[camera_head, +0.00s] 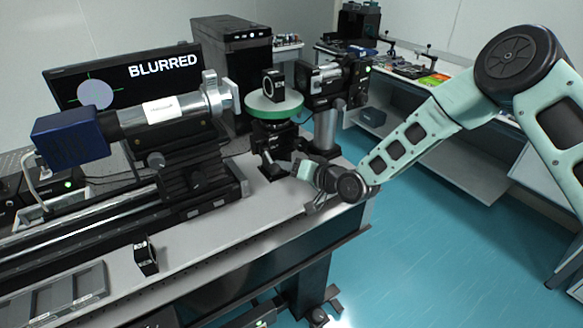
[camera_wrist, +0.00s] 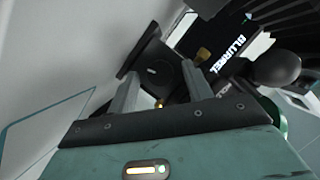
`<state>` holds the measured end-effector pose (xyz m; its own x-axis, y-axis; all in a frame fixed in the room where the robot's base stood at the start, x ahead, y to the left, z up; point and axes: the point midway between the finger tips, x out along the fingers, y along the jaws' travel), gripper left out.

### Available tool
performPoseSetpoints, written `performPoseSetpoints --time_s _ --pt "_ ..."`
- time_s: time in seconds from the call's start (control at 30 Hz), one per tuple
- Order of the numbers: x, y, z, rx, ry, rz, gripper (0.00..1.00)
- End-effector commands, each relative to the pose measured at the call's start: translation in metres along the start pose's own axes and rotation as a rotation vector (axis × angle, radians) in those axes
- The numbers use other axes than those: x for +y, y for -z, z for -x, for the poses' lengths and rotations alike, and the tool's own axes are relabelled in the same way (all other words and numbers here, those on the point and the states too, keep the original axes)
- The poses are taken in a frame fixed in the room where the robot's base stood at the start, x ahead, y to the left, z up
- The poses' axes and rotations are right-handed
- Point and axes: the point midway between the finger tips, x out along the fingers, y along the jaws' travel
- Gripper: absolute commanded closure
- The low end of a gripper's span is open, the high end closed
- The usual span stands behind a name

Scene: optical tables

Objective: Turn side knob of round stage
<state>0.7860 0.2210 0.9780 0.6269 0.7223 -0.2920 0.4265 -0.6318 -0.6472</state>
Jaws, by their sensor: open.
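The round stage (camera_head: 273,106) has a green rim and a pale top, and it stands on a black mount (camera_head: 275,135) near the table's right end. A small black square-framed part (camera_head: 273,84) stands on top of it. My gripper (camera_wrist: 160,70) is low beside the mount, its two grey fingers apart with nothing held. In the wrist view, a dark block (camera_wrist: 155,72) with a round face shows beyond and between the fingers. A black rounded knob (camera_wrist: 276,67) shows to the right, outside the fingers. I cannot tell which part is the side knob.
A monitor (camera_head: 120,75) reads "BLURRED". A silver tube with a blue end (camera_head: 70,138) lies along the rail, left of the stage. A camera-like unit (camera_head: 335,80) stands right behind the stage.

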Motion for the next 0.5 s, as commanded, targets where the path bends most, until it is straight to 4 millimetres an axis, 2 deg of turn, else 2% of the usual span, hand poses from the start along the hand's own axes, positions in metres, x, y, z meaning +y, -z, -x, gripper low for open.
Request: performPoseSetpoints --time_s 0.1,0.13,0.27,0.3,0.5 --pt "0.0001 -0.0001 0.0002 0.000 0.000 0.000 0.50" --pt "0.0001 -0.0001 0.0002 0.000 0.000 0.000 0.55" --pt "0.0001 0.0000 0.0004 0.000 0.000 0.000 0.91" --pt "0.0001 0.0000 0.0004 0.000 0.000 0.000 0.95" --pt "0.0024 -0.0013 0.0000 0.001 0.008 -0.019 0.94"
